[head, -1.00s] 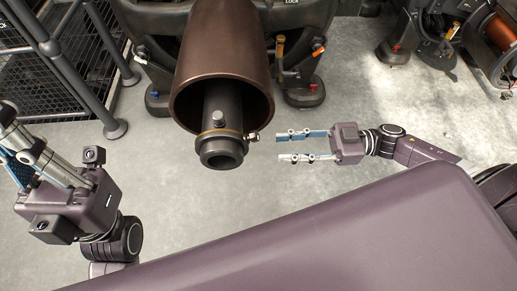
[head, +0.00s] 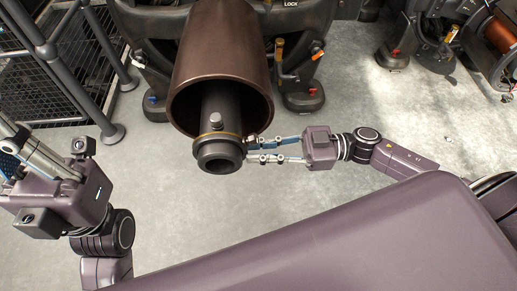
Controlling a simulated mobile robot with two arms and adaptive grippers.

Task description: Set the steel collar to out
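The steel collar (head: 222,139) is a thin ring with a brassy edge around the dark shaft (head: 217,110), near the shaft's free end. A small pale knob sticks out at the collar's right side. My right gripper (head: 249,151) comes from the right with its fingertips at that knob, partly hiding it. Its fingers show a gap between them; whether they touch the knob I cannot tell. My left gripper (head: 22,160) is at the left edge, away from the collar, its fingers spread apart and its tips partly cut off.
A brown cylindrical housing (head: 222,60) surrounds the shaft's rear part, on a dark machine stand marked LOCK. A metal railing (head: 95,70) with mesh stands at left. Other machines with a copper coil (head: 502,32) stand at right. Grey floor (head: 350,90) is clear between.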

